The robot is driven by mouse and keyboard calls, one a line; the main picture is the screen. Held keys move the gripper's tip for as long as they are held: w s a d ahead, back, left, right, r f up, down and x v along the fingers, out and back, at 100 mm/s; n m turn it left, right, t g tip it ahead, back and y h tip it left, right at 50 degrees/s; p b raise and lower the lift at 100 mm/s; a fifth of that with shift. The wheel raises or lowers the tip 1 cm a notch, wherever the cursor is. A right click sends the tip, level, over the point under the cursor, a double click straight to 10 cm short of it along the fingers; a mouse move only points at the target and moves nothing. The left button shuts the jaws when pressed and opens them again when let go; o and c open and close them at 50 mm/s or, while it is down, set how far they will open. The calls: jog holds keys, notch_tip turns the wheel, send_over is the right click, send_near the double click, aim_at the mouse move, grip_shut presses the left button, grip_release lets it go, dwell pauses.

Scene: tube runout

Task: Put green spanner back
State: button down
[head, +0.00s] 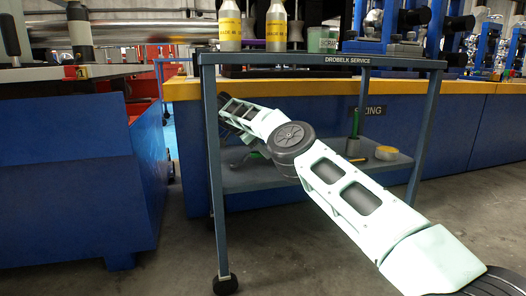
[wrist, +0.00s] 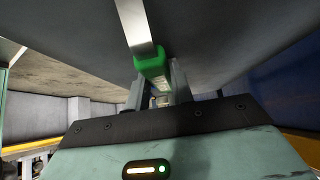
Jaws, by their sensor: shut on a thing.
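In the wrist view my gripper (wrist: 159,88) is shut on the green spanner (wrist: 153,66). The green part sits between the two fingers, and a flat silver shaft runs up from it past the top edge of the picture. The spanner's far end is out of view. In the head view my arm reaches under the top of the service cart (head: 325,60), above its lower shelf (head: 325,178). There the gripper and spanner are mostly hidden behind my arm; only a small bit of green shows beside it.
On the cart's lower shelf stand an upright green item (head: 355,123) and a yellow roll (head: 386,153). Two yellow-labelled bottles (head: 230,27) (head: 276,27) and a pale green tin (head: 322,40) stand on top. A cart leg (head: 214,170) is close to my arm. A blue cabinet (head: 75,190) stands left.

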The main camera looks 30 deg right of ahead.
jog(key=shift+f, duration=0.45)
jog(key=c, duration=0.7)
grip_release()
jog(key=shift+o, duration=0.2)
jog(key=shift+r, duration=0.1)
jog(key=shift+w+a+r+p, duration=0.1)
jog(key=shift+a+r+p, duration=0.25)
jog(key=shift+p, duration=0.45)
jog(key=shift+p+v, duration=1.05)
jog(key=shift+p, duration=0.95)
jog(key=shift+p+v, duration=1.4)
jog(key=shift+p, duration=1.95)
jog(key=shift+f, duration=0.1)
